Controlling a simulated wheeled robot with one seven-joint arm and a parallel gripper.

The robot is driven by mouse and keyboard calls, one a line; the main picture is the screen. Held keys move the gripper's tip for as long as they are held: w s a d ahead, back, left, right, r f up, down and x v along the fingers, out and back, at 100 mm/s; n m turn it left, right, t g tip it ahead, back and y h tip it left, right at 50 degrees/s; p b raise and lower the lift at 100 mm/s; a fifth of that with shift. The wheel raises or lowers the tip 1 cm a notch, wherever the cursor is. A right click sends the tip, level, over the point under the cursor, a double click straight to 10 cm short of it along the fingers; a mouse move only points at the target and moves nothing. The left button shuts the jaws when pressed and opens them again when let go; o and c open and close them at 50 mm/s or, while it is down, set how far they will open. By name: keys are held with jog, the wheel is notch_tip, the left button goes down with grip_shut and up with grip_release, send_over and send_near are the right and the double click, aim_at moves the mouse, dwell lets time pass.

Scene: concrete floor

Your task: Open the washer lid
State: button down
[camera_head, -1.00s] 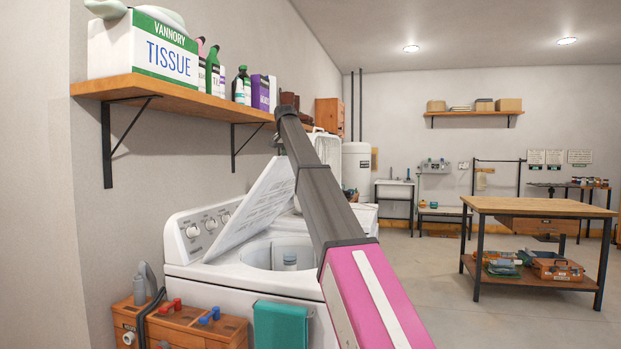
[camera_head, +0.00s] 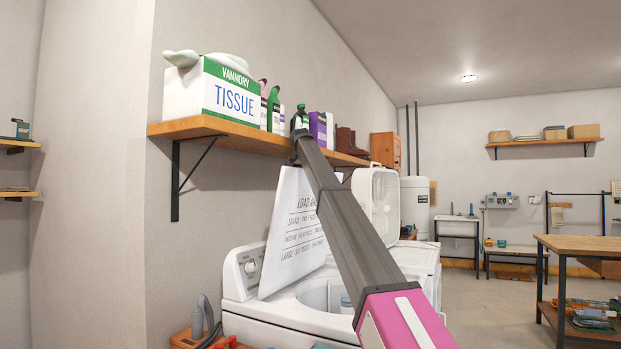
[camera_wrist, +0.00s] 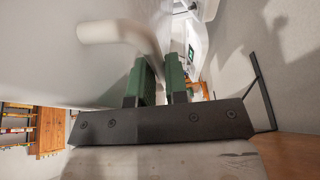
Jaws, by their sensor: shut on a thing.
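The washer (camera_head: 300,322) stands against the left wall in the head view. Its white lid (camera_head: 290,235), printed with dark text, is raised and tilted up steeply toward the wall, and the tub opening (camera_head: 322,295) shows. My arm crosses in front of the lid's right side and hides part of it. In the wrist view, the green fingers of my gripper (camera_wrist: 161,68) are close together with a thin white edge between them, apparently the lid's edge. A rounded white bar (camera_wrist: 108,32) shows beside the fingers. My gripper's fingers are hard to see in the head view.
A wooden shelf (camera_head: 205,128) with a tissue box (camera_head: 212,92) and bottles hangs above the washer, close to my arm's end. A workbench (camera_head: 585,246) is at right; open floor lies between.

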jog(key=shift+a+f, duration=0.4)
jog(key=shift+f, duration=0.15)
jog(key=c, duration=1.1)
grip_release()
jog(key=shift+c, duration=0.2)
jog(key=shift+s, duration=0.1)
jog(key=shift+s+r, duration=0.1)
jog(key=shift+r, duration=0.3)
jog(key=v, duration=0.2)
jog(key=shift+r, duration=0.35)
jog(key=s+a, duration=0.2)
jog(key=s, duration=0.9)
jog(key=shift+s+a+r, duration=0.25)
jog(key=shift+s+r, duration=0.05)
jog(key=shift+s, duration=0.05)
jog(key=shift+s, duration=0.1)
